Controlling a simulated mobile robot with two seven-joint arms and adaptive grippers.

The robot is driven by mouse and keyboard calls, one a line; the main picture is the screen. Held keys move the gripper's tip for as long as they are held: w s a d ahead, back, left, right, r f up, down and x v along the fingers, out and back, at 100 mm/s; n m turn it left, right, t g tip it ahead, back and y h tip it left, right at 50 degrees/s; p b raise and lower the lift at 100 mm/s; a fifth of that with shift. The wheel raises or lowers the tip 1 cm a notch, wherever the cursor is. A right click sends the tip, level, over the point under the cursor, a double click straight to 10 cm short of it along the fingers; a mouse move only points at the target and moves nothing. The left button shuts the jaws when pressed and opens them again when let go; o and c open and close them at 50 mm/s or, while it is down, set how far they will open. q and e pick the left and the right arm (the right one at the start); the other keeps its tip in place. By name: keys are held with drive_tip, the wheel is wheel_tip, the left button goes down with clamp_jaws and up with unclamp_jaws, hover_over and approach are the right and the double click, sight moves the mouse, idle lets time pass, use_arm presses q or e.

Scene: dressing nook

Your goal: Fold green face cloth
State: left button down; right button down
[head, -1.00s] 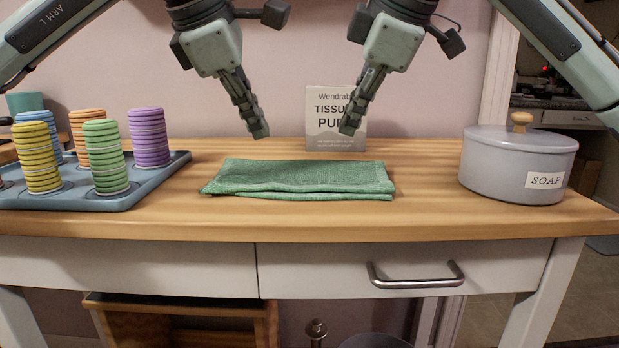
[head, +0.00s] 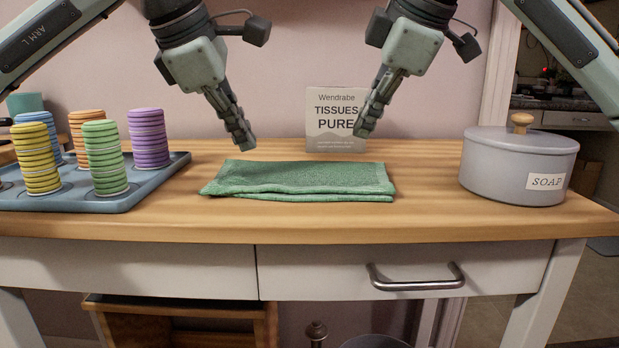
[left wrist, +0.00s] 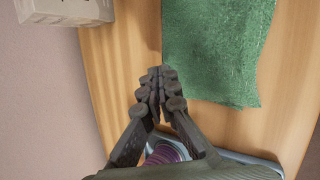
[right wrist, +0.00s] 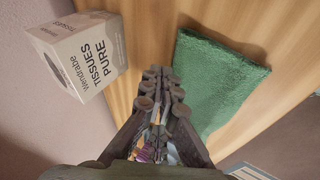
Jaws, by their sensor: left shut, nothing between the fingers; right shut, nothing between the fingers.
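The green face cloth (head: 300,179) lies folded on the middle of the wooden tabletop, a wide strip with layered edges at the front. It also shows in the left wrist view (left wrist: 215,50) and the right wrist view (right wrist: 218,80). My left gripper (head: 247,146) is shut and empty, above the tabletop behind the cloth's left part. My right gripper (head: 362,133) is shut and empty, above and behind the cloth's right part, in front of the tissue box. Neither gripper touches the cloth.
A tissue box (head: 322,125) stands behind the cloth. A blue-grey tray (head: 135,196) with several stacks of coloured rings stands at the left. A grey lidded soap pot (head: 500,170) stands at the right. The tabletop (head: 425,185) is clear between cloth and pot.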

drive_tip(key=shift+f, duration=0.25)
drive_tip(key=shift+f, duration=0.2)
idle(0.4)
